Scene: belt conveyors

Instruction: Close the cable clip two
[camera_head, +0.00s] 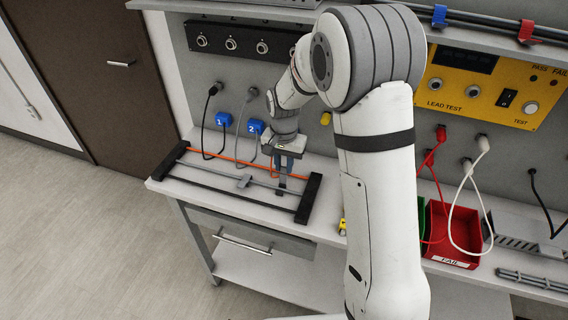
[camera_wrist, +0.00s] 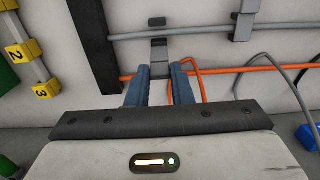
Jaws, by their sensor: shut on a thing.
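A frame with black end bars carries a grey rod and an orange cable (camera_head: 225,158); the cable also crosses the wrist view (camera_wrist: 225,72). Two grey cable clips sit on the rod. One (camera_wrist: 159,50) is at my gripper, near a black end bar; the other (camera_wrist: 243,20) stands apart to its right in the wrist view and also shows in the head view (camera_head: 243,181). No number shows on either clip. My gripper (camera_wrist: 159,80) points down, its blue fingers shut on the near clip. The fingers partly hide the cable there, so I cannot tell whether the clip is closed.
Blue blocks marked 1 (camera_head: 223,119) and 2 (camera_head: 256,126) are on the back panel, with cables hanging near. A black end bar (camera_wrist: 93,45) stands close left of my fingers in the wrist view. A red FAIL bin (camera_head: 452,235) is at the right.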

